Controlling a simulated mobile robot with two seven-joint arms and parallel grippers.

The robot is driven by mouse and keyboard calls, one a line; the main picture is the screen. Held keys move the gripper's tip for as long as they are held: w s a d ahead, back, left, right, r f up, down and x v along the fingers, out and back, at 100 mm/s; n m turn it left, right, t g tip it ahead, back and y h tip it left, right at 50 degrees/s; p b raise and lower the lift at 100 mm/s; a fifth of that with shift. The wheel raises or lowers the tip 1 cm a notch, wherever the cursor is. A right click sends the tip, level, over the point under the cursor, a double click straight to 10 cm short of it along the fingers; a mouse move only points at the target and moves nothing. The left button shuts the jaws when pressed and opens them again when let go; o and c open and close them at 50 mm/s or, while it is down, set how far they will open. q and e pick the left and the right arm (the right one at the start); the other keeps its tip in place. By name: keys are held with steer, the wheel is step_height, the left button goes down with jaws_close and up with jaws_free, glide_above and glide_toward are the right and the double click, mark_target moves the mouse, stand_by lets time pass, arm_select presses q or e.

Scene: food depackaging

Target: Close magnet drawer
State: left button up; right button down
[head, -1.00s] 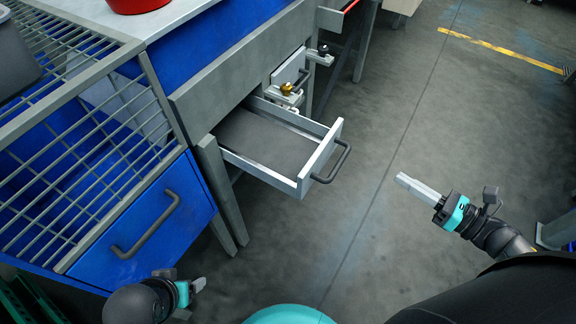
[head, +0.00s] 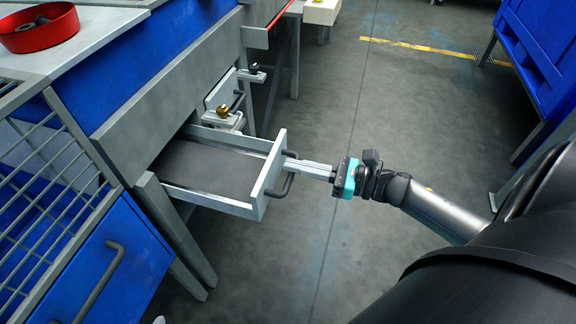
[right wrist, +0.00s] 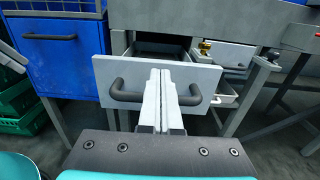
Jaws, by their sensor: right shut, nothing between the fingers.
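The grey drawer (head: 268,180) stands pulled out from under the bench, with a dark flat bottom and nothing visible inside. Its dark bar handle (head: 285,189) is on the front panel. My right gripper (head: 288,160) is shut and empty, its fingertips at the front panel by the handle. In the right wrist view, the closed fingers (right wrist: 160,76) point at the middle of the panel (right wrist: 112,70), between the handle's two ends. I cannot tell whether they touch it. A pale tip at the bottom edge, apparently my left gripper (head: 158,320), barely shows.
A blue drawer (head: 130,255) with a dark handle is at the lower left under a wire rack. A brass-coloured knob (head: 223,111) sits on a fixture behind the grey drawer. A red bowl (head: 40,30) stands on the bench.

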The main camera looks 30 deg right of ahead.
arm_select(q)
steer(key=shift+w+d+f+t+h, duration=0.15)
steer(key=shift+w+d+t+h, duration=0.15)
steer(key=shift+w+d+t, duration=0.4)
arm_select(e)
steer(key=shift+x, duration=1.05)
arm_select(q)
steer(key=shift+s, duration=0.1)
arm_select(e)
steer(key=shift+a, duration=0.1)
